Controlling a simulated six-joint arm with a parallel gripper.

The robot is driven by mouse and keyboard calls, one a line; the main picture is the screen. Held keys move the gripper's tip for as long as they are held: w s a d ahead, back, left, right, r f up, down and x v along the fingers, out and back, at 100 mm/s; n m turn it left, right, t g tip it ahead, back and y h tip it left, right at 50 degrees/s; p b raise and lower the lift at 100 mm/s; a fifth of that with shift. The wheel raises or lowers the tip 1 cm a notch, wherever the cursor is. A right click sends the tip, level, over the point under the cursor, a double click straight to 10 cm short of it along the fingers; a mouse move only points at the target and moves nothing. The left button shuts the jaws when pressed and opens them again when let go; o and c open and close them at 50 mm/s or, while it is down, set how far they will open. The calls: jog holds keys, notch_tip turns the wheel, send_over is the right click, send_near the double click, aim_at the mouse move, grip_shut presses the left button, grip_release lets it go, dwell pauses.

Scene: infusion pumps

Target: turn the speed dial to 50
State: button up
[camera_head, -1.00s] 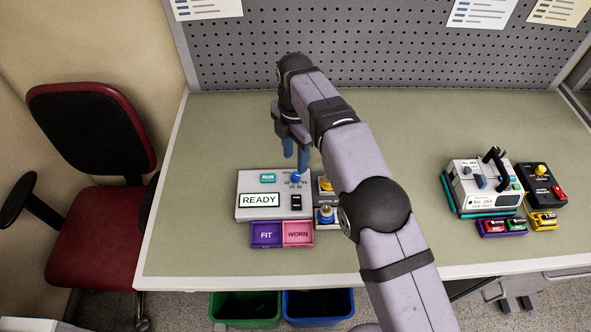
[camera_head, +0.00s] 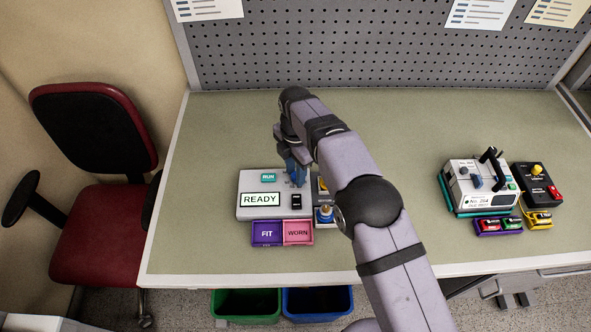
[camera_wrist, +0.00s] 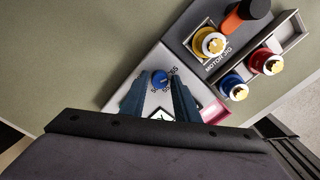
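The speed dial (camera_wrist: 159,77) is a round blue knob on the white control box (camera_wrist: 152,104), with printed scale numbers beside it that are too small to read surely. My gripper (camera_wrist: 157,86) has its two blue-grey fingers apart, one on each side of the dial in the wrist view. A gap shows between the dial and each finger; I cannot tell how far down the tips reach. In the head view my gripper (camera_head: 297,178) points down over the back right part of the box, and its fingers hide the dial. The box's screen (camera_head: 261,199) reads READY.
A green RUN button (camera_head: 268,177) and a black switch (camera_head: 296,201) are on the box. The motor jig (camera_wrist: 211,62) with yellow, blue and red-based parts stands right beside it. FIT (camera_head: 266,233) and WORN (camera_head: 298,232) trays lie in front. Another device (camera_head: 481,185) stands far right.

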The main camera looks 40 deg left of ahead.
grip_shut()
jog(key=shift+m, duration=0.5)
jog(key=m, duration=1.2)
jog(key=shift+m+b, duration=0.3)
jog(key=shift+m, duration=0.1)
jog(key=m, duration=0.6)
jog(key=shift+w, duration=0.1)
jog(key=m, duration=0.7)
jog(key=shift+r, duration=0.1)
